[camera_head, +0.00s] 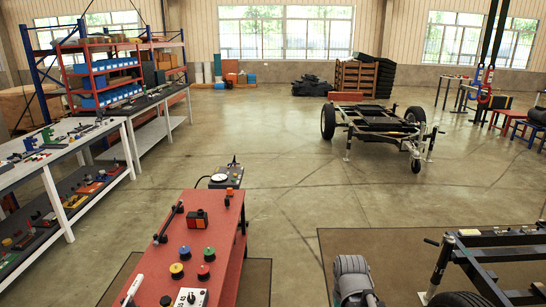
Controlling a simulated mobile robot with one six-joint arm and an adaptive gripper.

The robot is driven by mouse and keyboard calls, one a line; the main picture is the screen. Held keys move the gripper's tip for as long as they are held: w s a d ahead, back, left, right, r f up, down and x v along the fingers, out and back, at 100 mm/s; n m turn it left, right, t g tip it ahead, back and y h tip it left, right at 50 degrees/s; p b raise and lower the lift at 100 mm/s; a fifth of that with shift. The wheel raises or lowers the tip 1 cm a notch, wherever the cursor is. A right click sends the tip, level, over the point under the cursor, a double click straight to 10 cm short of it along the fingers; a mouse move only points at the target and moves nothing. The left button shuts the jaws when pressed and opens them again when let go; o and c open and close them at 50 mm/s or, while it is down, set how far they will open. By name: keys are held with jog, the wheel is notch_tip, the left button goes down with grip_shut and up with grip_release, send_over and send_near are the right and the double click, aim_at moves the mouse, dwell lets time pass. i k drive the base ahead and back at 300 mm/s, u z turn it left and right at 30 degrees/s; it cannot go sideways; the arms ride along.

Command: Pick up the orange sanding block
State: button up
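A small block with orange and dark faces (197,219) sits on the red tabletop (222,240), towards its far half. It looks most like the orange sanding block, but it is too small to be sure. A smaller orange piece (229,191) lies near the table's far end. A grey rounded arm part, which looks like mine, shows at the bottom right of centre, apart from the red table. My gripper's fingers are not visible.
Workbenches (60,152) stand left. A dark frame (500,241) stands right, a trailer (375,125) farther back. Middle floor is clear.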

aim_at(230, 192)
jog(key=z, duration=0.1)
jog(key=i, duration=2.35)
jog(key=u, duration=0.55)
jog(key=i, duration=0.9)
jog(key=u, duration=0.25)
